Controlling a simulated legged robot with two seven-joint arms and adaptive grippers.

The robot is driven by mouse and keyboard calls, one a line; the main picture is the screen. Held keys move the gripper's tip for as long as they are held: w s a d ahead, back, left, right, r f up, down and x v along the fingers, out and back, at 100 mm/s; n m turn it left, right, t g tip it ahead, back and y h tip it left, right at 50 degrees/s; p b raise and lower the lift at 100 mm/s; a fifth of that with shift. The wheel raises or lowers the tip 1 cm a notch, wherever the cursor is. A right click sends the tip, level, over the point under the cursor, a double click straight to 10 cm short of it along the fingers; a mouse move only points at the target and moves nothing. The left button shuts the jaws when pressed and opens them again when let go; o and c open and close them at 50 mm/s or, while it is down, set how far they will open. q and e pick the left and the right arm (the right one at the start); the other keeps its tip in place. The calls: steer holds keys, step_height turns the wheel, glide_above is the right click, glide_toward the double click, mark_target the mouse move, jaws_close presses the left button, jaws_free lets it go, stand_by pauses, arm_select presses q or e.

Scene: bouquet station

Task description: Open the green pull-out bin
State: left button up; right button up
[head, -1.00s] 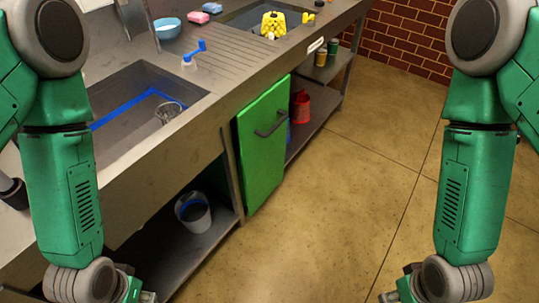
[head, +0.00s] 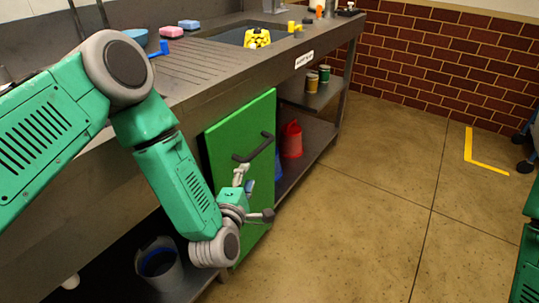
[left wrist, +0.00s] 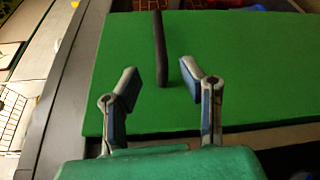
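The green pull-out bin (head: 225,138) has a flat green front under the counter and looks shut. Its dark bar handle (head: 254,148) is on the upper part of the front. In the left wrist view the green front (left wrist: 240,60) fills much of the picture, and the handle (left wrist: 160,48) stands upright in it. My left gripper (head: 254,190) is in front of the bin, below the handle. In the left wrist view its two fingers (left wrist: 158,82) are spread, with the handle's near end between or just beyond the tips. Contact cannot be told. My right gripper is out of view.
The grey counter (head: 200,80) with a sink runs above the bin. A red container (head: 291,140) stands on the shelf right of it, and a grey bucket (head: 158,265) stands on the lower shelf to the left. The floor (head: 350,220) in front is clear.

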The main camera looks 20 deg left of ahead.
mark_target(259, 150)
arm_select(q)
steer(key=w+b, duration=0.1)
steer(key=w, duration=0.3)
steer(key=w+b, duration=0.1)
steer(key=w, duration=0.3)
steer(key=w+f+b, duration=0.1)
steer(key=w, duration=0.3)
steer(key=shift+a, duration=0.1)
steer(key=shift+w+a, duration=0.1)
steer(key=shift+w, duration=0.4)
jaws_close()
